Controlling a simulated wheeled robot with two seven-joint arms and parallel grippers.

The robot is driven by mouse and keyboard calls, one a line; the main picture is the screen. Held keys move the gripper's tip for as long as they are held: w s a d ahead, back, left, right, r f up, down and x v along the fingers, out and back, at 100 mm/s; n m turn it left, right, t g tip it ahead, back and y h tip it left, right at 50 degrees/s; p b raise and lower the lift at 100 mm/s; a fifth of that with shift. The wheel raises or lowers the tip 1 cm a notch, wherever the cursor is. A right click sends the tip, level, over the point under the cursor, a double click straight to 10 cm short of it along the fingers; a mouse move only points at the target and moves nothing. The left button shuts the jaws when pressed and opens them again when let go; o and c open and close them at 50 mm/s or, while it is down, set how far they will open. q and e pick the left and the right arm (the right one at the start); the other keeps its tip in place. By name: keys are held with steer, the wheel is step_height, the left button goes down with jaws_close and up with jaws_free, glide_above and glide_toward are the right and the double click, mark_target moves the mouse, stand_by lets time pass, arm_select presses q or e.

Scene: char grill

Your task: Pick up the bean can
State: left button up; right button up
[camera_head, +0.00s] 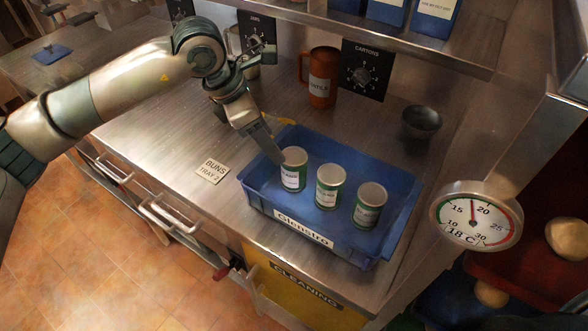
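Three green cans with white labels stand upright in a row in a blue tray: a left can (293,172), a middle can (329,188) and a right can (369,206). The label print is too small to tell which one is the bean can. My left gripper (278,157) reaches down into the tray from the upper left. Its visible finger ends beside the upper left side of the left can. I cannot tell whether it touches the can, nor how wide the fingers stand. My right gripper is not in view.
The blue tray (309,229) has raised walls and sits on a metal counter (180,130). An orange mug (321,78) and a grey bowl (421,122) stand behind it. A shelf (400,38) overhangs the back, and a round gauge (476,214) is at the right.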

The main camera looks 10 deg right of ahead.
mark_target(293, 172)
arm_select(q)
steer(key=x, duration=0.8)
steer(key=shift+d+f+b, duration=0.1)
steer(key=shift+f+b, duration=0.25)
steer(key=shift+b, duration=0.05)
steer(key=shift+x, duration=2.55)
steer(key=shift+s, duration=0.15)
steer(key=shift+c, duration=0.6)
steer(key=c, duration=0.9)
